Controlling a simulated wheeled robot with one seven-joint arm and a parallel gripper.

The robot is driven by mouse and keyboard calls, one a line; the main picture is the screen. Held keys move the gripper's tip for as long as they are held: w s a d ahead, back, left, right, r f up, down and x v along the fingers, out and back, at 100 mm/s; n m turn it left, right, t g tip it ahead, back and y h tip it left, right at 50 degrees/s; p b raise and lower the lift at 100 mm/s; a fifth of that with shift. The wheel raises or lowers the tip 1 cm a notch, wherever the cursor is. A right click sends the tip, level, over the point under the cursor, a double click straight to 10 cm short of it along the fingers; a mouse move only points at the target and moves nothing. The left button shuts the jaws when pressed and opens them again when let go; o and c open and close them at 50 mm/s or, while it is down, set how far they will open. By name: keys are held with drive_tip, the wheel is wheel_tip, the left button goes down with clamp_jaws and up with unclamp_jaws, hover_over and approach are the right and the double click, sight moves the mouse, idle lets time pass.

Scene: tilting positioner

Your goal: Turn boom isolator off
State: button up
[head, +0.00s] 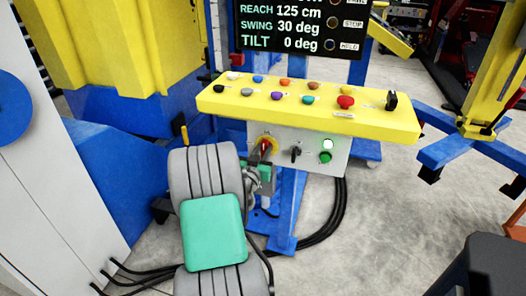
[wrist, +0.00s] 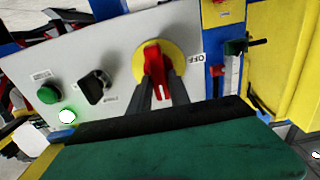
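The boom isolator is a red rotary handle (wrist: 154,62) on a round yellow plate (wrist: 140,66), set on a grey panel. In the wrist view the handle stands roughly upright and the OFF label (wrist: 197,58) lies to its right, so the handle does not point at that label. My gripper (wrist: 160,84) has its two dark fingers on either side of the handle's lower end. Whether they touch it is unclear. In the head view the isolator (head: 265,146) is partly hidden by my gripper (head: 262,160).
A black selector (wrist: 95,87) and a green button (wrist: 48,93) sit beside the isolator, with a lit white button (head: 328,144) near them. Above is a yellow console (head: 375,117) with several buttons. Black cables (head: 335,215) hang below, and a blue post (head: 288,210) stands underneath.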

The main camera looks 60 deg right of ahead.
clamp_jaws()
drive_tip(key=shift+n, duration=0.4)
drive_tip(key=n, duration=0.2)
drive_tip(key=shift+w+n, duration=0.2)
drive_tip(key=shift+n, duration=0.2)
drive_tip(key=n+p, duration=0.1)
drive_tip(key=n, duration=0.3)
drive_tip(key=n+p, duration=0.1)
drive_tip(key=n, duration=0.4)
drive_tip(key=f+n, duration=0.1)
drive_tip(key=n, duration=0.4)
drive_tip(key=shift+w+a+f+p, duration=0.1)
drive_tip(key=shift+w+p, duration=0.25)
drive_tip(key=shift+p, duration=0.05)
drive_tip(key=shift+n, duration=0.3)
drive_tip(key=shift+o, duration=2.3)
unclamp_jaws()
